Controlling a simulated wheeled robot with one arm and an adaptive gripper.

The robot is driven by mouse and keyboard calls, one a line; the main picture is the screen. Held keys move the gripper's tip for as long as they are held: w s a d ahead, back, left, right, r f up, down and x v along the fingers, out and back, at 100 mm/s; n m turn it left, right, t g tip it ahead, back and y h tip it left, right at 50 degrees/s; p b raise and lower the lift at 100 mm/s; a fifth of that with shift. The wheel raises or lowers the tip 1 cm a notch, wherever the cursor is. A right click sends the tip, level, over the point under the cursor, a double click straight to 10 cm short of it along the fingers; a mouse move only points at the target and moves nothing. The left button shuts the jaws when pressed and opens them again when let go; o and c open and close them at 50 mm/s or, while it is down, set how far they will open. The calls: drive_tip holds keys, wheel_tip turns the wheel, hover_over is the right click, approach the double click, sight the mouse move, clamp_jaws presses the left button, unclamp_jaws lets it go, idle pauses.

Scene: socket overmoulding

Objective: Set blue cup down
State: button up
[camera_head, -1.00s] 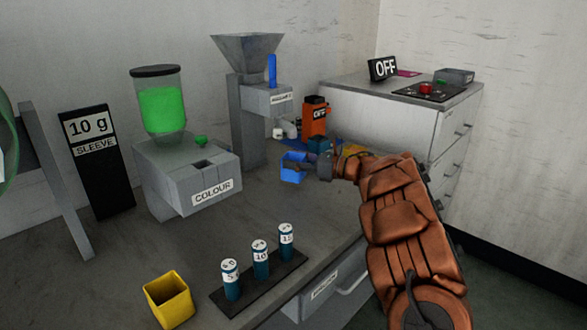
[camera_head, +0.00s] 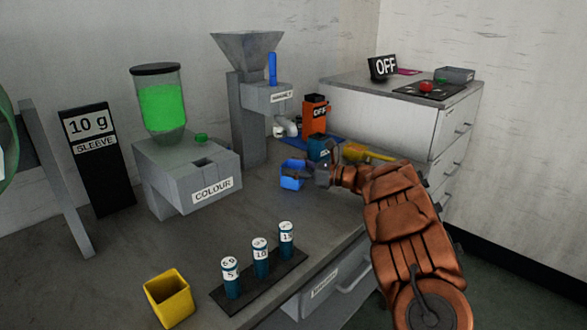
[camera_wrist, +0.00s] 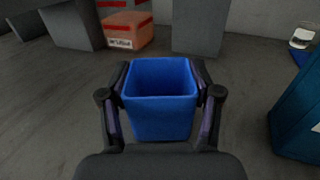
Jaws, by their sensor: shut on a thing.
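The blue cup (camera_head: 292,176) is a small square, open-topped cup on or just above the grey bench, in front of the machine with the grey hopper. In the wrist view the blue cup (camera_wrist: 160,103) stands upright between the fingers and looks empty. My gripper (camera_head: 308,174) reaches in from the right and is shut on the cup; both fingers of my gripper (camera_wrist: 160,100) press on its sides in the wrist view. I cannot tell whether the cup's base touches the bench.
The grey COLOUR dispenser (camera_head: 190,170) stands left of the cup. A yellow cup (camera_head: 169,299) and several labelled cylinders (camera_head: 260,258) are at the front. Bench (camera_head: 235,215) between is clear.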

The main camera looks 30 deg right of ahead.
drive_tip(key=shift+f, duration=0.1)
drive_tip(key=o, duration=1.1)
drive_tip(key=shift+r+p, duration=0.3)
drive_tip(key=shift+p, duration=0.1)
drive_tip(key=b+v, duration=0.1)
drive_tip(key=v, duration=1.1)
drive_tip(key=shift+f, duration=0.1)
drive_tip(key=shift+a, duration=0.15)
